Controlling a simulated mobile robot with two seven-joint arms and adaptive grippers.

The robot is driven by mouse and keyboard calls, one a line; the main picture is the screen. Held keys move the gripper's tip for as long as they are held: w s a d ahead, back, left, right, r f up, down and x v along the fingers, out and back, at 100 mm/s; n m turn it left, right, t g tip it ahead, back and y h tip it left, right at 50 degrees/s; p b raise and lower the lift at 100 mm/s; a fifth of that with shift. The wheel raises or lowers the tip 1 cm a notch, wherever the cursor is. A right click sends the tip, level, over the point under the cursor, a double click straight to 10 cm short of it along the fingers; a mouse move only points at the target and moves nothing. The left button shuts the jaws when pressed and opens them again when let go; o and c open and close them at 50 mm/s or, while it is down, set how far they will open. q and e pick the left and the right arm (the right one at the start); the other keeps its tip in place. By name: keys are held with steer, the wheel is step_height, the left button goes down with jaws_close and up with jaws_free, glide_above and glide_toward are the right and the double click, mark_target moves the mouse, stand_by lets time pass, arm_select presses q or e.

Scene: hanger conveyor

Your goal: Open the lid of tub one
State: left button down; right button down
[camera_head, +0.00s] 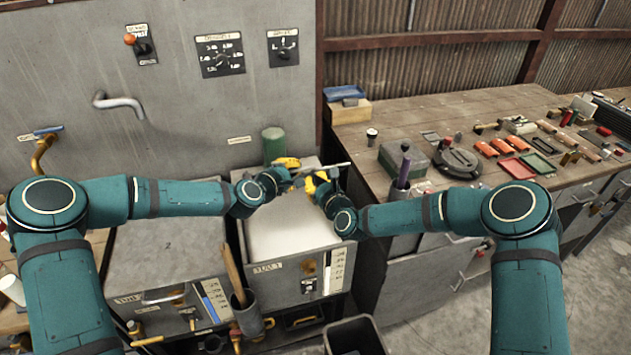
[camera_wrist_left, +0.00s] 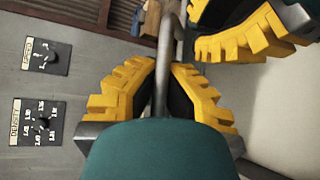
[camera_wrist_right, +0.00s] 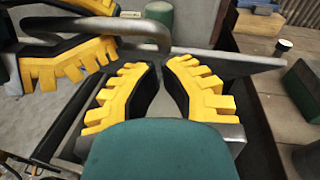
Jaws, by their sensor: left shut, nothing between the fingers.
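Tub one (camera_head: 268,267) stands in the head view with its top open and a pale, smooth inside showing. Its lid appears raised at the back, mostly hidden behind my grippers; a grey edge shows in the right wrist view (camera_wrist_right: 225,64). A bent grey handle bar (camera_wrist_right: 100,28) crosses that view, and also shows in the left wrist view (camera_wrist_left: 165,45). My left gripper (camera_wrist_left: 164,66) is shut beside this bar, with nothing held. My right gripper (camera_wrist_right: 159,66) looks shut near the lid edge. Whether it touches the lid is hidden.
Tub two (camera_head: 165,250) stands closed to the left. A green cylinder (camera_head: 274,145) is behind tub one. A holder (camera_head: 247,315) with a wooden handle is in front. A cluttered workbench (camera_head: 460,120) is to the right. A dark bin (camera_head: 355,335) stands on the floor.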

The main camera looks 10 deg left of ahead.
steer(key=shift+r, duration=0.1)
steer(key=shift+w+a+r, duration=0.2)
steer(key=shift+w+r, duration=0.25)
steer(key=shift+w, duration=0.1)
arm_select(q)
steer(key=shift+d, duration=0.1)
arm_select(e)
steer(key=shift+r+g, duration=0.25)
steer(key=shift+g, duration=0.05)
steer(key=shift+w+a, duration=0.1)
arm_select(q)
steer(key=c, duration=1.3)
jaws_free()
